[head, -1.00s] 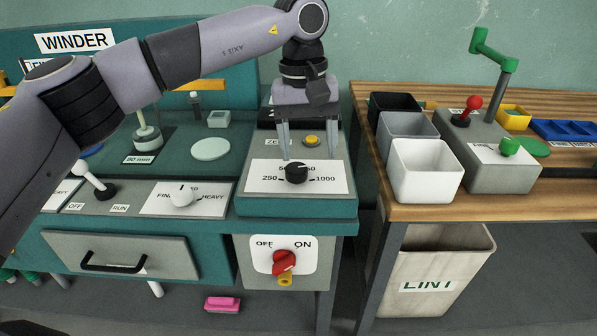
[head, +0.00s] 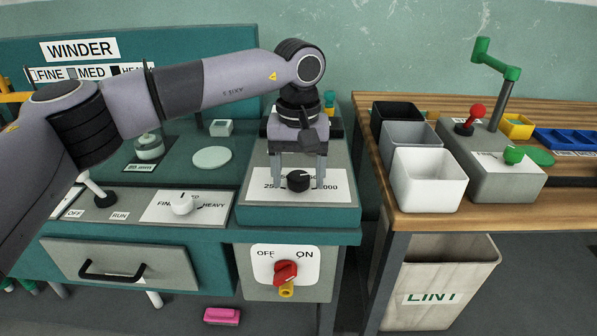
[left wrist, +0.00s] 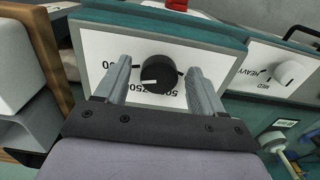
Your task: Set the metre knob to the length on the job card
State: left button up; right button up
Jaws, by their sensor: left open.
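The metre knob (head: 298,182) is a round black knob on a white scale plate (head: 343,187). My left gripper (head: 297,173) points down over it. The left wrist view shows the open fingers on either side of the knob (left wrist: 158,76), with gaps between. A white pointer mark on the knob faces left and slightly down there, toward the 1000 side; I cannot tell the exact setting. In the head view, the gripper hides the middle scale numbers, while 250 and 1000 partly show. I cannot make out a job card. My right gripper is not in view.
A red OFF/ON switch (head: 286,272) is below the knob. A white FINE/MED/HEAVY knob (head: 183,205) and a lever (head: 97,190) stand to the left. White (head: 428,184) and grey bins stand on the wooden bench to the right. A LINT bin (head: 440,290) is under it.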

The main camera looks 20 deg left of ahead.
pick_arm(q)
jog(key=c, duration=1.1)
jog(key=shift+o, duration=0.2)
jog(key=shift+n, duration=0.3)
jog(key=n+p, duration=0.2)
jog(key=n, duration=0.1)
jog(key=shift+r, duration=0.1)
jog(key=n+p, duration=0.1)
jog(key=n, duration=0.5)
jog(key=shift+w+d, duration=0.1)
jog(key=n+p, duration=0.1)
jog(key=n, duration=0.4)
jog(key=shift+w, duration=0.1)
jog(key=n, duration=0.5)
jog(key=shift+w+p, duration=0.1)
jog(key=shift+p, duration=0.3)
